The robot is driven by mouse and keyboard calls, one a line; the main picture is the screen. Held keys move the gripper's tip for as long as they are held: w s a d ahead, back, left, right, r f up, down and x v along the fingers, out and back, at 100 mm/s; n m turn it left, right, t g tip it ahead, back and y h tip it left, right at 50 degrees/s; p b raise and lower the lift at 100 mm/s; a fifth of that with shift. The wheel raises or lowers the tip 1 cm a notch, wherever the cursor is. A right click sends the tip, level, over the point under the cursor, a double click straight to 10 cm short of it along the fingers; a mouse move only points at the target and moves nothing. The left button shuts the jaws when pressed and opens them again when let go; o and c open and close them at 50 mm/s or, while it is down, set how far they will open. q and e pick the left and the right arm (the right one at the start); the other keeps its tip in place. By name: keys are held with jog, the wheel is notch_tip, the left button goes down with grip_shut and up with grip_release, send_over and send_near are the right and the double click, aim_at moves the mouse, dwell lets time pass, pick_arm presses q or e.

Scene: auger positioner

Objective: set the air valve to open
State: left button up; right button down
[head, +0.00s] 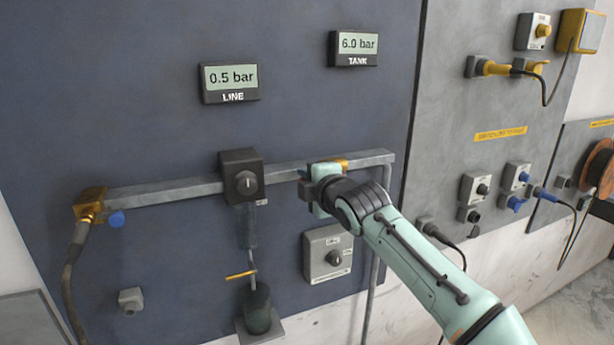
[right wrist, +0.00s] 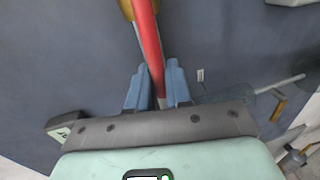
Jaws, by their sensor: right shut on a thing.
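The air valve shows as a brass body (head: 341,163) on the grey pipe, right of the black regulator, and is mostly covered by my right gripper in the head view. Its red lever (right wrist: 148,42) shows in the right wrist view, running from the brass part (right wrist: 127,9) at the top edge down between my fingers. My right gripper (right wrist: 158,88) is shut on this lever with its blue fingers on both sides. In the head view my right gripper (head: 310,188) is at the pipe, and the lever is hidden. My left gripper is not in view.
The grey pipe (head: 160,193) runs across the panel through the black regulator (head: 242,174). The LINE display (head: 230,81) reads 0.5 bar and the TANK display (head: 354,47) reads 6.0 bar. A grey switch box (head: 328,254) sits just below my right gripper.

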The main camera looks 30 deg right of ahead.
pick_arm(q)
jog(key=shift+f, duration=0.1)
pick_arm(e)
jog(key=shift+f+n, duration=0.25)
jog(key=shift+n, duration=0.05)
jog(key=c, duration=1.2)
grip_release()
